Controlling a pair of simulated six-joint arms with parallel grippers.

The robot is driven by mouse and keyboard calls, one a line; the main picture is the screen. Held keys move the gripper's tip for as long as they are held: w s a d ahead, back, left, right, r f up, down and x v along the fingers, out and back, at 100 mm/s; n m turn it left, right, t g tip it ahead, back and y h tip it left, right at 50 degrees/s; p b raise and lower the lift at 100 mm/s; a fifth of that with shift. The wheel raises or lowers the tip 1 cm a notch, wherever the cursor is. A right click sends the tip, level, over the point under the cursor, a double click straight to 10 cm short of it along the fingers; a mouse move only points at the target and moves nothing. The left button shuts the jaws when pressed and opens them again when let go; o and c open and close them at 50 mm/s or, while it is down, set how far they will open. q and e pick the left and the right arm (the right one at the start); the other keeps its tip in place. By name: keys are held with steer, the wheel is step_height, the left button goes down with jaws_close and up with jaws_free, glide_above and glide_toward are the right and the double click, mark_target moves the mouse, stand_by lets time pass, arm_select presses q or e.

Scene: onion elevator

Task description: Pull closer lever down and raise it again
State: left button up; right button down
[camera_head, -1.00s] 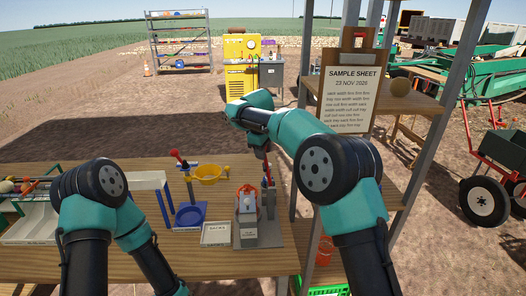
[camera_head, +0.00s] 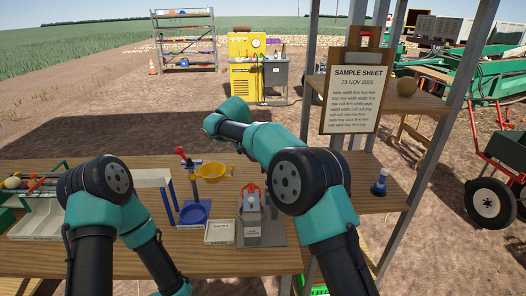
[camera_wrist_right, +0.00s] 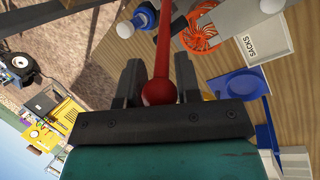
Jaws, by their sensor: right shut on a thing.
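My right gripper (camera_wrist_right: 158,80) is shut on a red lever (camera_wrist_right: 163,45), with its round red knob (camera_wrist_right: 158,92) between the fingers in the right wrist view. In the head view the lever and this gripper are hidden behind my right arm. A grey machine (camera_head: 252,232) with an orange-red part (camera_head: 250,195) stands on the bench beside that arm; the orange part also shows in the wrist view (camera_wrist_right: 200,35). My left gripper is out of view; only my left arm shows.
A crate of produce (camera_head: 35,215) is at the far left.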

steer(key=shift+s+a+f+h, duration=0.1)
steer(key=shift+a+f+h, duration=0.75)
steer(key=shift+a+h, duration=0.25)
steer(key=shift+s+a+f+h, duration=0.1)
steer(key=shift+a+f+h, duration=0.7)
steer(key=shift+a+h, duration=0.3)
steer(key=c, duration=0.8)
jaws_free()
